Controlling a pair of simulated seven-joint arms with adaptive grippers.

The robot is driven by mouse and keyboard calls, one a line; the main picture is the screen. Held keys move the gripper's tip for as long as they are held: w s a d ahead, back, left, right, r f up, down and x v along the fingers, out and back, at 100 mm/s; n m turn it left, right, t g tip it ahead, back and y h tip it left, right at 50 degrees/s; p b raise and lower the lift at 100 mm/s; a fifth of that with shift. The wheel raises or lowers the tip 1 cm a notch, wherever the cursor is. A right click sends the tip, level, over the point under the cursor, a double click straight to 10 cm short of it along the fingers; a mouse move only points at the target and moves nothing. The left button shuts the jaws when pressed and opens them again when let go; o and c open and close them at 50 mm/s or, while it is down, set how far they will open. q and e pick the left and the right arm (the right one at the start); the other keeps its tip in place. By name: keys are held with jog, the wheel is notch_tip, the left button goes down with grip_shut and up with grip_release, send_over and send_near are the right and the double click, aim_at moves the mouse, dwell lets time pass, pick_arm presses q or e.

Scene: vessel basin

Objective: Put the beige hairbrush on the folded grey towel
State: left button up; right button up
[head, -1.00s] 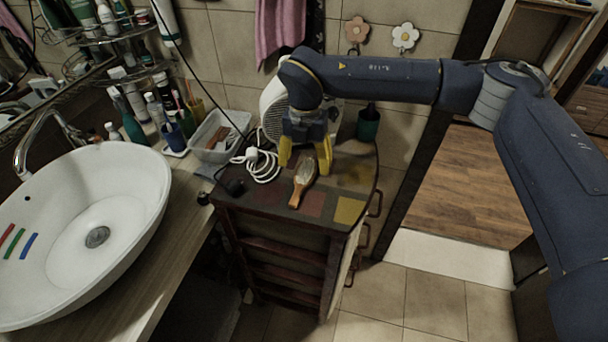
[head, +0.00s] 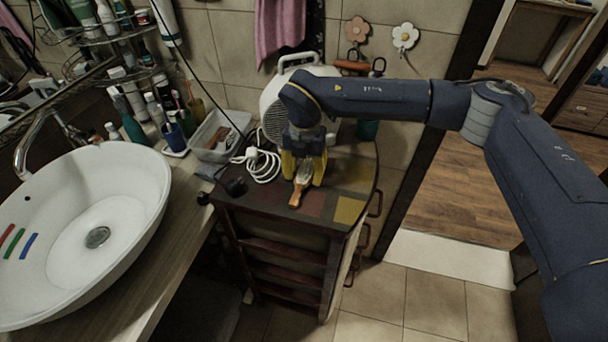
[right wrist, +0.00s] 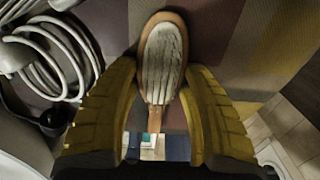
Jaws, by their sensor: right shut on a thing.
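The beige hairbrush (head: 298,192) lies on the patchwork top of the small cabinet (head: 349,210), its wooden handle toward the front edge. My right gripper (head: 304,177) is down over the brush from above, its yellow fingers on either side of it. In the right wrist view the brush (right wrist: 161,62) shows its pale bristle side between the fingers (right wrist: 160,95), and the gripper is shut on it. The brush still appears to be at the cabinet top. I cannot make out a folded grey towel in these views. My left gripper is not in view.
A white coiled cable (head: 262,166) lies left of the brush, with a white heater (head: 274,105) behind. A clear plastic box (head: 215,138) and a white basin (head: 120,220) are farther left. A pink towel (head: 279,30) hangs on the wall. The cabinet top's front right is clear.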

jog(key=c, duration=0.4)
jog(key=shift+o, duration=0.2)
jog(key=shift+r, duration=0.1)
